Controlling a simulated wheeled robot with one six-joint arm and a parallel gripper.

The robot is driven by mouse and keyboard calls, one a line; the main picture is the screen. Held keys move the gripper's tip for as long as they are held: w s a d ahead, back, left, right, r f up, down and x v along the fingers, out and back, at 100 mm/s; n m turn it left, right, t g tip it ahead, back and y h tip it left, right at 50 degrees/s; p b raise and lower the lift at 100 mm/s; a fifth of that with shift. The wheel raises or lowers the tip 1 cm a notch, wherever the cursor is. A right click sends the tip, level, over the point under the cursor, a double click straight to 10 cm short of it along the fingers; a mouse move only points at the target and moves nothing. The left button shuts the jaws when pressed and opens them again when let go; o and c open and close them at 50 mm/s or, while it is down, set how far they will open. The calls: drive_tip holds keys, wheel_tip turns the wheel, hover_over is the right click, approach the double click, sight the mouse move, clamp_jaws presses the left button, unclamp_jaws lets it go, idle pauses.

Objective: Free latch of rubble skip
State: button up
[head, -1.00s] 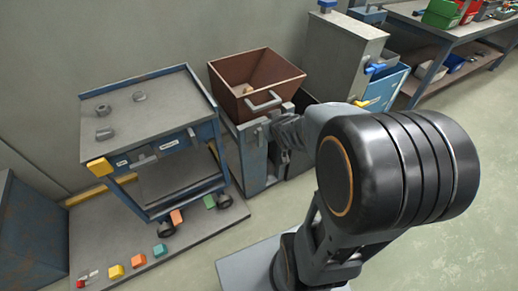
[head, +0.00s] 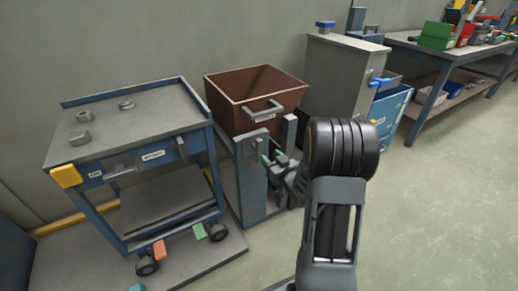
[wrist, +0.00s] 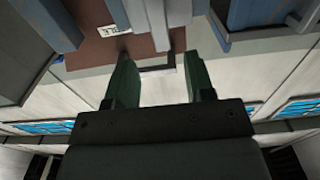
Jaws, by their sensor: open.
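The rubble skip is a brown open bin (head: 228,103) seated in a blue frame (head: 250,190), with a grey handle (head: 262,111) on its front. A small grey piece (head: 258,146) on the frame's front post may be its latch; I cannot tell its state. My gripper (head: 271,158) is open just in front of this post, its green fingertips pointing toward the frame. In the wrist view, my gripper (wrist: 160,80) has nothing visibly clamped between its fingers. The skip's brown wall (wrist: 95,50), the handle (wrist: 158,68) and a grey bar (wrist: 156,25) show beyond them.
A blue and grey cart (head: 150,115) with several nuts on top stands close left of the skip. A grey cabinet (head: 335,75) stands behind right, and a workbench (head: 435,50) beyond it. Floor (head: 440,210) at the right is clear.

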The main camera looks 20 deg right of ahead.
sight(261, 147)
drive_tip(key=w, duration=0.3)
drive_tip(key=w+b, duration=0.1)
drive_tip(key=w, duration=0.1)
drive_tip(key=w+a, duration=0.1)
drive_tip(key=w, duration=0.2)
drive_tip(key=shift+w+b, duration=0.35)
drive_tip(key=shift+c, duration=0.2)
clamp_jaws()
